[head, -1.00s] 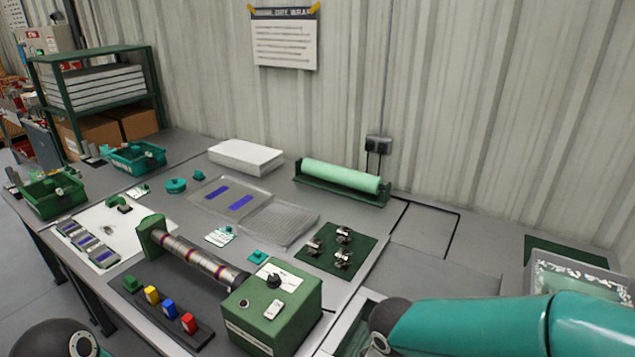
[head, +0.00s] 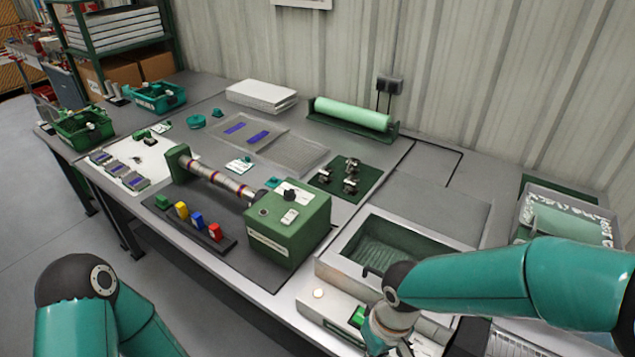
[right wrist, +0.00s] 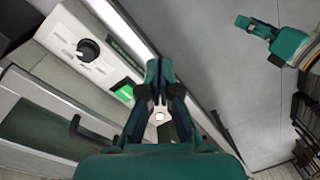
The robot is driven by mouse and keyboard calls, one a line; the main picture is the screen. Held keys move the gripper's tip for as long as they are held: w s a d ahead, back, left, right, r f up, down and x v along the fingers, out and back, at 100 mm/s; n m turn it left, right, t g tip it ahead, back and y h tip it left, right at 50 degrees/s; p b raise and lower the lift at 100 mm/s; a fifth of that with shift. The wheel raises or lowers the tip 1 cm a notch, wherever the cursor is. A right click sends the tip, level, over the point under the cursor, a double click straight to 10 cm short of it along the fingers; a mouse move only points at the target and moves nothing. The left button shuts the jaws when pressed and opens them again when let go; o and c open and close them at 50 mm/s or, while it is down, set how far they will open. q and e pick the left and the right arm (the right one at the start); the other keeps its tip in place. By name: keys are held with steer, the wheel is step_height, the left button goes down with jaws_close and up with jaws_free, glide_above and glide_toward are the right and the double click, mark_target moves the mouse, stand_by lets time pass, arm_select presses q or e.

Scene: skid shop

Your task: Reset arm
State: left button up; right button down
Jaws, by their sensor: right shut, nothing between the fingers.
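My right gripper (right wrist: 158,72) is shut and empty in the right wrist view, its fingertips together over the bench's front edge and the floor, beside a white panel (right wrist: 68,35) with a black knob and green button. In the head view my right arm (head: 520,285) reaches in from the right, and its fingers are not clearly seen. My left arm (head: 95,310) is at the bottom left of the head view, with its gripper out of frame. A teal and dark gripper-like end, apparently my left gripper (right wrist: 262,32), shows small at the upper right of the right wrist view.
An open green-lined box (head: 352,247) stands behind the panel. A green machine (head: 285,240) with a roller stands left of it. Coloured blocks, green bins (head: 85,130) and a pale green roll (head: 352,113) are on the bench. Floor left of the bench is clear.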

steer(key=s+d+f+m+y, duration=0.1)
steer(key=s+f+m, duration=0.2)
steer(key=f, duration=0.7)
steer(key=s+d+f+m+t+y, duration=0.1)
steer(key=s+f+m, duration=0.2)
steer(key=f, duration=0.7)
steer(key=shift+s+f+m+y, duration=0.15)
steer(key=shift+s+m+y, duration=0.2)
steer(key=shift+s, duration=0.6)
